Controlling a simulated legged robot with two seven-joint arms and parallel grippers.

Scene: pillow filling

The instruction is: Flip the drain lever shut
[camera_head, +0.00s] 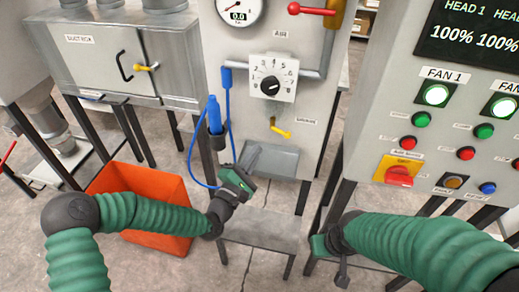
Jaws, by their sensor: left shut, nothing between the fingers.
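A small yellow lever (281,133) sits low on the grey centre panel, beside a small label too blurred to read surely; it slants down to the right. I take it as the drain lever. My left gripper (251,155) is shut and empty, below and left of this lever and apart from it in the picture, in front of a grey metal chute. My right gripper (331,252) is lower right, beside the small metal stand; its fingers are not clear.
A red-handled lever (310,11), a gauge (239,9) and a dial (271,85) are above. A blue tool (214,115) with a looping hose hangs left of the lever. An orange bin (150,185) is lower left. A button console (440,110) stands right.

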